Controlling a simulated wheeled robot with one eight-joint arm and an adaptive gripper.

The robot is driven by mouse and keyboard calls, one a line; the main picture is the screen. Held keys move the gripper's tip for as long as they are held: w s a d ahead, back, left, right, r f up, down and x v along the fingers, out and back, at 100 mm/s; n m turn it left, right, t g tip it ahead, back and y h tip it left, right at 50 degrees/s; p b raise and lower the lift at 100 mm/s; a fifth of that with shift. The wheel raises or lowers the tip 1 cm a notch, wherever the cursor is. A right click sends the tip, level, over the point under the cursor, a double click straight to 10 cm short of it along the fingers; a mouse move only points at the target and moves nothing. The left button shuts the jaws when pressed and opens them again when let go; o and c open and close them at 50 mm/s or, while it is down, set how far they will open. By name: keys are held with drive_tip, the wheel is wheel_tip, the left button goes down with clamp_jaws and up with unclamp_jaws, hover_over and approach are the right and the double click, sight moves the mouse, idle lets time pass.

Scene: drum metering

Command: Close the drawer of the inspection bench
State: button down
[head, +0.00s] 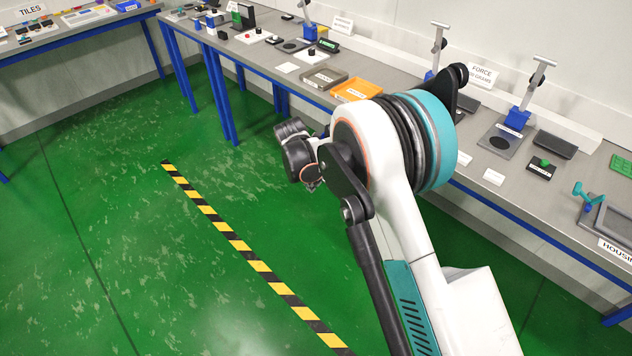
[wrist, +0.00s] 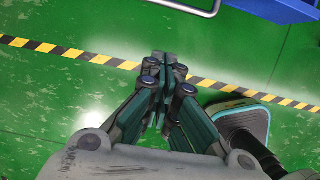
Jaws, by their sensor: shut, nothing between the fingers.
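My gripper (wrist: 165,68) is shut and empty in the wrist view, pointing down above the green floor. I cannot tell whether these belong to the inspection bench's drawer. The gripper is apart from both. In the head view no drawer can be made out; my arm covers part of the long bench (head: 470,172), and its fingers cannot be made out there.
The long grey bench with blue legs runs along the wall and carries an orange tray (head: 357,89), a grey tray (head: 323,77) and stands. Another bench (head: 85,33) is at the upper left. The green floor is open, crossed by a yellow-black strip (head: 240,245).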

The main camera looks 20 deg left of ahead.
drive_tip(key=w+d+f+b, duration=0.2)
drive_tip(key=w+f+b, duration=0.1)
drive_tip(key=w+f, duration=0.2)
drive_tip(key=x, duration=0.2)
drive_tip(key=shift+f, duration=0.35)
